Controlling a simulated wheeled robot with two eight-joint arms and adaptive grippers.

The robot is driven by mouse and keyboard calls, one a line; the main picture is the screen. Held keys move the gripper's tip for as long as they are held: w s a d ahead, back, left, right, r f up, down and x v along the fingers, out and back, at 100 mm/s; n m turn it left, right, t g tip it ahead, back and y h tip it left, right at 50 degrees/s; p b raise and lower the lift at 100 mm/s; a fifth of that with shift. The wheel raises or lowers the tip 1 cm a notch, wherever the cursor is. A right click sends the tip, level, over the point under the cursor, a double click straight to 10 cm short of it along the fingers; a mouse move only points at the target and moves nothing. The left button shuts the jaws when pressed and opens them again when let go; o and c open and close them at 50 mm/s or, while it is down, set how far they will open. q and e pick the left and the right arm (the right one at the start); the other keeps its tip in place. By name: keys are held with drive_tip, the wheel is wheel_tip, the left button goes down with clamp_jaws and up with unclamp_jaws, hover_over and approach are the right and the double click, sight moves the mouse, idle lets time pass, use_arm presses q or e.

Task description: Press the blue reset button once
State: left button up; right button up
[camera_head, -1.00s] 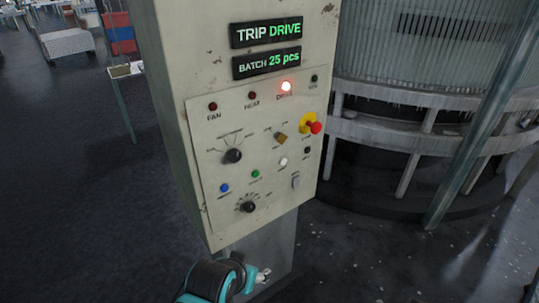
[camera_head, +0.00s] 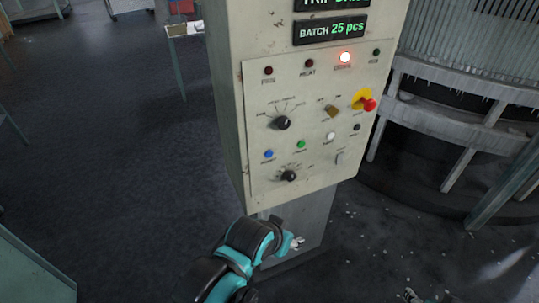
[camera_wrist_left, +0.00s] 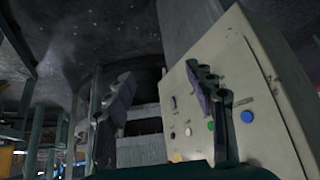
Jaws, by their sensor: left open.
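The blue button (camera_head: 268,154) is at the lower left of the cream control panel (camera_head: 255,110), left of a green button (camera_head: 301,144). In the left wrist view the blue button (camera_wrist_left: 247,116) shows just right of the right-hand finger, clear of it. My left gripper (camera_head: 296,243) is below the panel in the head view, apart from the buttons. In the left wrist view its two fingers (camera_wrist_left: 165,95) are spread, with nothing between them. A small piece at the bottom edge of the head view may be my right gripper; its jaws are unclear.
A red knob on a yellow base (camera_head: 368,104), a white button (camera_head: 331,136) and black dials (camera_head: 282,123) share the panel. A round ribbed machine (camera_head: 455,70) stands to the right. The floor (camera_head: 120,150) at left is open.

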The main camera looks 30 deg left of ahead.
use_arm(q)
clamp_jaws()
idle(1.1)
